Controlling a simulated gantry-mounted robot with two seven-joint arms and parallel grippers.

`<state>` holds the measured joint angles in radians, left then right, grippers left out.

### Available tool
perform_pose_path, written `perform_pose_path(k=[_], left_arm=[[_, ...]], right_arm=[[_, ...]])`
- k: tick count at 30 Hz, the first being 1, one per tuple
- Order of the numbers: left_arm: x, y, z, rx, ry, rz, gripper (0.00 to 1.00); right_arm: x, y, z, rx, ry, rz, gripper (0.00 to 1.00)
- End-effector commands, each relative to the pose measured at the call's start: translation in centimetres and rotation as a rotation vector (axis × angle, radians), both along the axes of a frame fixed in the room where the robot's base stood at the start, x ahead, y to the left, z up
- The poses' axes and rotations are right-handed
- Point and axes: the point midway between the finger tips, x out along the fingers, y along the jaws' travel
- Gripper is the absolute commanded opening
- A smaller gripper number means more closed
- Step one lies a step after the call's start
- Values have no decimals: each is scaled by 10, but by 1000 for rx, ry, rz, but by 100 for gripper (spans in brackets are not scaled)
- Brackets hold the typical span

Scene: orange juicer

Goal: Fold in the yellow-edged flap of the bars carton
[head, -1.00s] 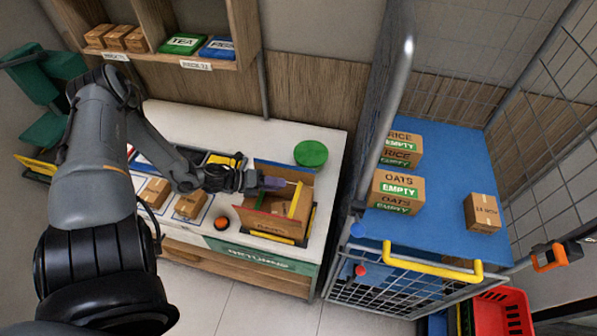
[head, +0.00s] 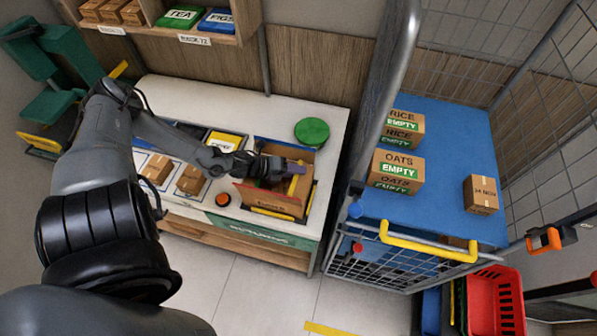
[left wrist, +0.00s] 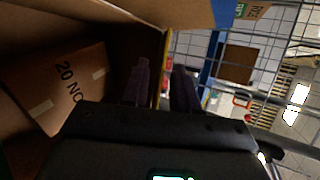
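The open brown carton (head: 268,200) stands near the right end of the white counter, its front label too small to read surely. Its yellow-edged flap (head: 294,184) is at the right side and stands up. My left gripper (head: 296,167) reaches over the carton from the left, with its purple fingertips at this flap. In the left wrist view the fingers (left wrist: 162,82) are apart, and the flap's yellow edge (left wrist: 164,52) shows between them. Whether they touch it I cannot tell. A box marked "20 NO" (left wrist: 68,88) lies inside the carton. My right gripper is not in view.
A green disc (head: 312,132) lies behind the carton. An orange-red knob (head: 222,198) is at its front left. Small boxes (head: 157,168) lie farther left. A blue-topped cage cart (head: 440,205) with cartons stands to the right, beyond a gap.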

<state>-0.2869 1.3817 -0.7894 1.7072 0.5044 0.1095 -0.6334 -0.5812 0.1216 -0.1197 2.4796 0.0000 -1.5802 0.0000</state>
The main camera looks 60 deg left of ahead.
Motion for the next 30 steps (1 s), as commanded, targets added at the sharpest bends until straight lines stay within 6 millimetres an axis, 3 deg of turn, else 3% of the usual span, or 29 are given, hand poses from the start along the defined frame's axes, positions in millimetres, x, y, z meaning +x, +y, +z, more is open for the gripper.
perform_pose_path(k=[14, 20, 30], left_arm=[[11, -4, -6, -1, 1, 0, 29], [10, -4, -6, -1, 1, 0, 1], [9, -3, -12, -44, -40, 3, 0]], right_arm=[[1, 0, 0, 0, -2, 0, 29], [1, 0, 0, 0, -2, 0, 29], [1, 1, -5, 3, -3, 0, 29]])
